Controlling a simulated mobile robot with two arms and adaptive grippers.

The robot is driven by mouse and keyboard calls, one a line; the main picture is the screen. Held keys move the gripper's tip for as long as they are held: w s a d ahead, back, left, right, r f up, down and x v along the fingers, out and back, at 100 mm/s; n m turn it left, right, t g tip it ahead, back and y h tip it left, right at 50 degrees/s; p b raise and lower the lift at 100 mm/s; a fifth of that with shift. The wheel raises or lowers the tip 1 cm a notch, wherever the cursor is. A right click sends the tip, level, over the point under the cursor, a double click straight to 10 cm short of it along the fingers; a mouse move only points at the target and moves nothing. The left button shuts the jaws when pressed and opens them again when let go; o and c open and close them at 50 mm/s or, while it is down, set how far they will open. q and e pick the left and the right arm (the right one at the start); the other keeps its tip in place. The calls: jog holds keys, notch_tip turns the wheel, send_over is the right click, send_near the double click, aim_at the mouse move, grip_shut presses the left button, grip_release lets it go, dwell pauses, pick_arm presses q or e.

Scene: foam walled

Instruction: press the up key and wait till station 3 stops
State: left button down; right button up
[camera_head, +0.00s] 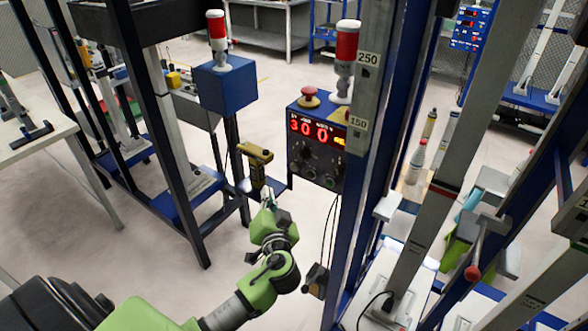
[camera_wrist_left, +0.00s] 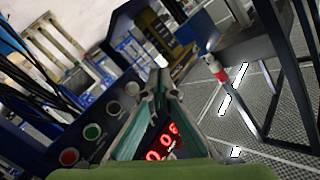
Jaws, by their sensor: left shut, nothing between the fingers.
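A blue control box (camera_head: 296,113) carries a red display (camera_head: 316,131) that seems to read 300, with dark knobs below. A red mushroom button (camera_head: 310,93) and a red-and-grey lamp (camera_head: 346,52) stand on top. My left gripper (camera_head: 268,196) is shut and empty, in front of and below the box's left side, close to a yellow-brown fitting (camera_head: 256,155). In the left wrist view, red digits (camera_wrist_left: 166,143) show between and behind the finger linkages of my left gripper (camera_wrist_left: 158,82). A red button (camera_wrist_left: 68,157) and a green button (camera_wrist_left: 92,132) sit left of it. I cannot make out an up key or a station number.
A blue upright (camera_head: 371,150) with plates marked 250 and 150 stands just right of the box. Another blue box (camera_head: 226,84) with a red lamp (camera_head: 217,30) is behind left. A white table (camera_head: 40,140) is at the far left. Grey floor (camera_head: 150,240) is open at lower left.

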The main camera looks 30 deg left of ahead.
aim_at(294, 168)
pick_arm(q)
jog(key=w+b, duration=0.2)
jog(key=w, duration=0.6)
jog(key=shift+w+d+b, duration=0.3)
jog(key=shift+w+d, duration=0.1)
pick_arm(e)
jog(key=shift+f, duration=1.25)
jog(key=shift+a, duration=0.2)
pick_arm(q)
jog(key=shift+f, duration=0.1)
pick_arm(e)
jog(key=shift+f, duration=0.1)
pick_arm(q)
jog(key=shift+w+b, duration=0.35)
jog(key=shift+w, duration=0.1)
pick_arm(e)
jog(key=shift+f, duration=0.3)
